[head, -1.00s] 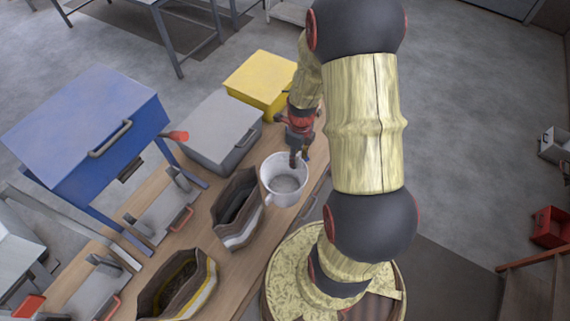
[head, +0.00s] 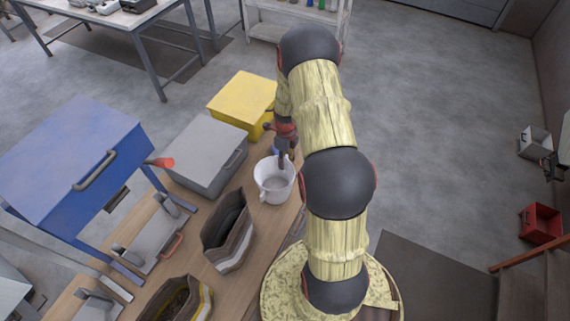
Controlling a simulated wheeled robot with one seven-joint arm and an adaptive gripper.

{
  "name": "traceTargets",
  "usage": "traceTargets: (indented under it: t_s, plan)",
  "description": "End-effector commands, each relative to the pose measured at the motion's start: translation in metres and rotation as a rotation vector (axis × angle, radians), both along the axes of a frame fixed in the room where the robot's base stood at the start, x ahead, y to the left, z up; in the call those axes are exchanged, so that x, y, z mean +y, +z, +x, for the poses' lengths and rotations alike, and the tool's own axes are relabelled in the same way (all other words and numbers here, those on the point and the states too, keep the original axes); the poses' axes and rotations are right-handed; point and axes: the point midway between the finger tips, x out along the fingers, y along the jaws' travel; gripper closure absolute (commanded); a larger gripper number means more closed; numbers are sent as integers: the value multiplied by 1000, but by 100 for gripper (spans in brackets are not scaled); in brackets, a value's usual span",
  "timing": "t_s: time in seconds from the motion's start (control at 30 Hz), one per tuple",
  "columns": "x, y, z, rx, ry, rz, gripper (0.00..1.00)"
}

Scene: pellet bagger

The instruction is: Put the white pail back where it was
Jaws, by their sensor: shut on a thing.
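The white pail (head: 273,184) is upright near the right edge of the wooden bench, in the middle of the head view. It looks mostly empty, with a grey inside and a small handle or lug on its near left side. My gripper (head: 283,158) is at the pail's far rim, pointing down, shut on that rim. The fingertips are small and partly hidden by the rim. I cannot tell whether the pail's base touches the bench.
An open brown bag (head: 230,232) stands close to the pail's near left. A second open bag (head: 178,300) is nearer. A grey box (head: 207,158) and a yellow box (head: 243,100) sit farther back. A blue hopper (head: 70,160) stands left.

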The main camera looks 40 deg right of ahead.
Motion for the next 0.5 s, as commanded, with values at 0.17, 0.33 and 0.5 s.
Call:
traceTargets:
  t_s: [0.17, 0.33, 0.5]
  plan:
    - [-3, -16, 2, 4, 0, 3, 100]
    - [-3, -35, 3, 2, 0, 2, 100]
    - [-3, -36, 3, 0, 0, 0, 100]
